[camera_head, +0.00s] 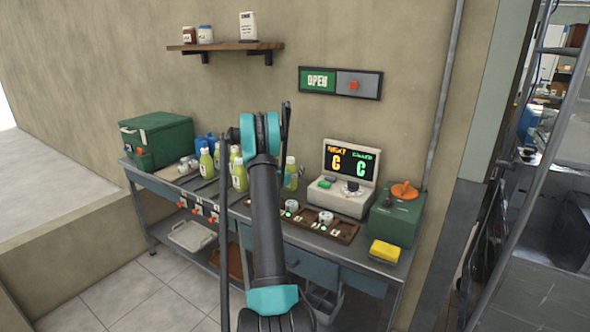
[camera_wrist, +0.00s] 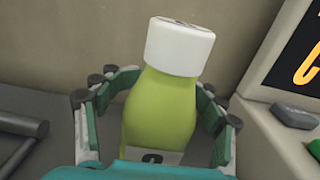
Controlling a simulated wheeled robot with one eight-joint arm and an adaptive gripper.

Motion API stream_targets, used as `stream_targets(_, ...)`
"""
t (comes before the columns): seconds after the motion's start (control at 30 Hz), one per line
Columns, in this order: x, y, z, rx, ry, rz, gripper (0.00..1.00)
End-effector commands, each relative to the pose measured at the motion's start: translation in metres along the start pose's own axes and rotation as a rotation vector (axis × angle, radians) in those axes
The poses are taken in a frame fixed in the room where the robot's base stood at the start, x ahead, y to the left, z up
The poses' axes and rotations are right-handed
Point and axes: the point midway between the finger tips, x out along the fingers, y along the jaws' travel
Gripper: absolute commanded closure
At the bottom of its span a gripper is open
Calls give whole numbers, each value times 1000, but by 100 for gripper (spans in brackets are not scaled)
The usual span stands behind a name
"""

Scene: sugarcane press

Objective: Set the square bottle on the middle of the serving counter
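A green bottle with a white cap (camera_wrist: 162,100) stands between the fingers of my gripper (camera_wrist: 168,90) in the wrist view, its label cut off by the lower edge. Gaps show between the bottle's sides and the spread fingers. In the head view a green bottle (camera_head: 291,174) stands just right of my arm, which hides most of my gripper. Other green bottles with pale caps (camera_head: 207,163) stand left of my arm, partly hidden by it. I cannot tell from their shapes which one is square. The long metal counter (camera_head: 290,232) runs along the wall.
A register with a lit screen (camera_head: 345,180) stands right of the bottle. In front lies a brown tray with small items (camera_head: 345,231). A green box with an orange knob (camera_head: 398,213) and a yellow sponge (camera_head: 385,250) are at the right end, a green case (camera_head: 157,137) at the left.

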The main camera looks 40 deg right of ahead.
Motion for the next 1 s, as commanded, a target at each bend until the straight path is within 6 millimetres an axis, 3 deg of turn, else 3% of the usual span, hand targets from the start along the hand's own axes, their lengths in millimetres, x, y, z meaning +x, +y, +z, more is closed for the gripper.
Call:
stream_targets(0.37, -7, 1, 3, 0, 0, 2, 35)
stream_targets(0.8, -90, 1, 3, 0, 0, 2, 35)
stream_targets(1.0, -114, 0, 3, 0, 0, 1, 35)
